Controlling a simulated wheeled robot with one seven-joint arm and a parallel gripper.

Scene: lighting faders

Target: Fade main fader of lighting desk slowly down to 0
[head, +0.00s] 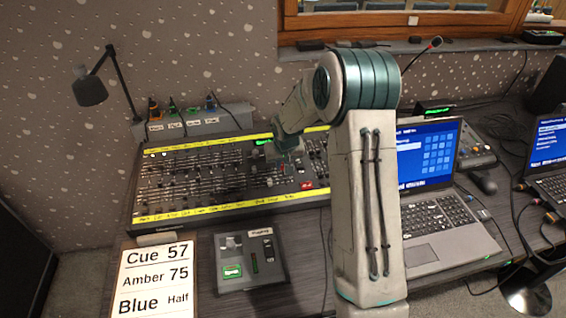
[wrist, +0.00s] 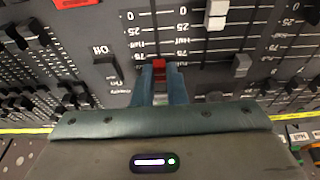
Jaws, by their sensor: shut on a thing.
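The main fader has a red cap (wrist: 159,64) and shows in the wrist view between the two blue-grey fingers of my gripper (wrist: 159,73). The fingers are shut on it. The red cap is hard to make out there, partly hidden by my gripper.
A white-grey fader cap (wrist: 217,14) and a grey one (wrist: 241,65) stand right of my gripper. A cue sheet (head: 153,280) and small control box (head: 250,262) lie before the desk. A laptop (head: 428,165) stands to the right. A lamp (head: 90,90) rises behind left.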

